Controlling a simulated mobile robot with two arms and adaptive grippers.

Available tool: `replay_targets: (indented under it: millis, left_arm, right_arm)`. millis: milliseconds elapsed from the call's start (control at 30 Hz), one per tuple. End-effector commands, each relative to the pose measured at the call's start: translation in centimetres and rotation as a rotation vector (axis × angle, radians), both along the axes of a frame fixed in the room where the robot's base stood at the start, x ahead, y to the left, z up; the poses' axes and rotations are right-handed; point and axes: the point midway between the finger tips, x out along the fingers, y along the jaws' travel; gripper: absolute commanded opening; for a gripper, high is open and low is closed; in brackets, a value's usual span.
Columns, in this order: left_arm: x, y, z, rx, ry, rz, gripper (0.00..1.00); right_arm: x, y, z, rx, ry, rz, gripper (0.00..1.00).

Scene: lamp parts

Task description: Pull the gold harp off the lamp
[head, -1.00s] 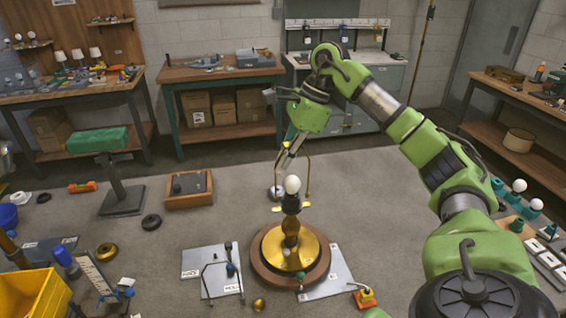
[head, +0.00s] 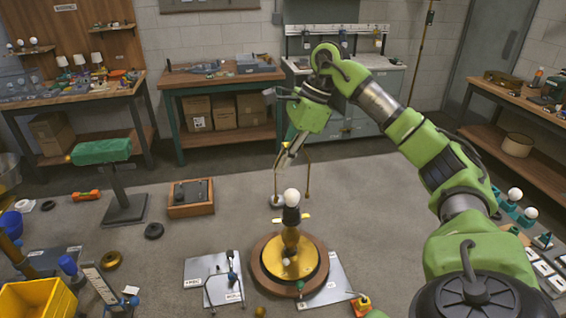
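The lamp (head: 290,262) stands upright on the grey bench, with a gold base on a round brown foot, a dark socket and a white bulb (head: 291,196). Short gold saddle arms (head: 305,216) stick out on both sides below the socket. The gold harp (head: 308,180) hangs upright under my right gripper (head: 284,162), its legs on either side of the bulb. Its lower ends appear above the saddle arms, apart from them. My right gripper looks shut on the harp's top, though the fingers partly hide the grip.
Grey plates (head: 213,279) lie beside the lamp foot. A wooden tray (head: 191,198), a green block on a stand (head: 101,151) and a yellow bin (head: 36,298) are to the left. Spare bulbs (head: 515,194) stand at the right. Bench behind the lamp is mostly clear.

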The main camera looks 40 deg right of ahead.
Motion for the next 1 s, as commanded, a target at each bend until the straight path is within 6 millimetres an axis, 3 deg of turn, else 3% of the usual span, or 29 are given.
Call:
replay_targets:
  millis: [600, 1000]
  left_arm:
    - [0.0, 0.0, 4.2, 0.0, 0.0, 0.0, 0.4]
    - [0.0, 0.0, 4.5, 0.0, 0.0, 0.0, 0.4]
  right_arm:
    - [0.0, 0.0, 4.6, 0.0, -0.001, 0.0, 0.0]
    - [0.0, 0.0, 4.8, 0.001, 0.0, 0.0, 0.0]
